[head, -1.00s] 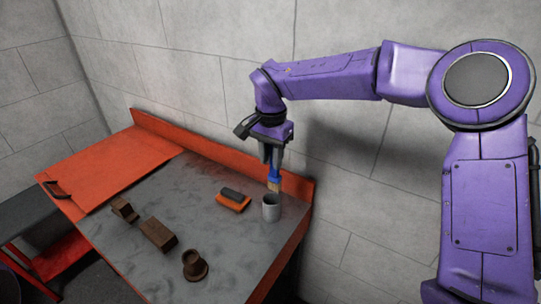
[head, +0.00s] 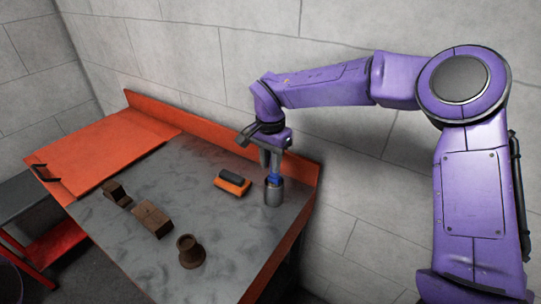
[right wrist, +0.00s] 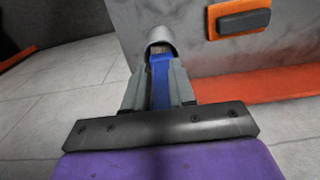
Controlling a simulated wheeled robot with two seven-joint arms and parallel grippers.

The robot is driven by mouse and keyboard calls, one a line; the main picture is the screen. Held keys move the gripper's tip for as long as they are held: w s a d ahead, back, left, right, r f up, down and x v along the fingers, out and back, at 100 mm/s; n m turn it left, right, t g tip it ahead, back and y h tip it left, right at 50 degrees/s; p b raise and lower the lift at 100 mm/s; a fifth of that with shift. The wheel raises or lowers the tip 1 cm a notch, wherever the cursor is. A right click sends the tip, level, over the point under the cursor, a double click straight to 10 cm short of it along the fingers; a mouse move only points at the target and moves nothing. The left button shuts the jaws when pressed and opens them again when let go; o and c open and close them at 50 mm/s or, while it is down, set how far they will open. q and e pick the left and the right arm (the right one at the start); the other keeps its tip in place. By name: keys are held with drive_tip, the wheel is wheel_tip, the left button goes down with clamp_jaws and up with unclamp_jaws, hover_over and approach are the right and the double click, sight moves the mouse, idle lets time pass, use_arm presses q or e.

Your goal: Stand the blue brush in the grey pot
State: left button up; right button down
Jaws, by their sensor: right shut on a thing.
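The grey pot (head: 273,193) stands on the bench near its right edge in the head view. The blue brush (head: 275,175) is upright with its lower end inside the pot. My right gripper (head: 273,164) is above the pot and shut on the brush's blue handle. In the right wrist view the blue brush (right wrist: 161,80) runs between the fingers of my right gripper (right wrist: 160,92) into the mouth of the grey pot (right wrist: 160,38). The bristles are mostly hidden by the pot wall. My left gripper is not in view.
An orange and dark block (head: 233,183) lies left of the pot. Several brown pieces, including a flanged one (head: 190,252), stand on the grey bench top (head: 225,225). An orange raised edge (head: 215,143) runs along the wall side.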

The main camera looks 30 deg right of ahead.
drive_tip(key=shift+s+f, duration=0.1)
drive_tip(key=shift+a, duration=0.1)
drive_tip(key=c, duration=0.8)
unclamp_jaws()
drive_tip(key=shift+c, duration=0.2)
wheel_tip(320, 180, up, 11)
drive_tip(key=shift+f+b, duration=0.2)
drive_tip(key=shift+b, duration=0.1)
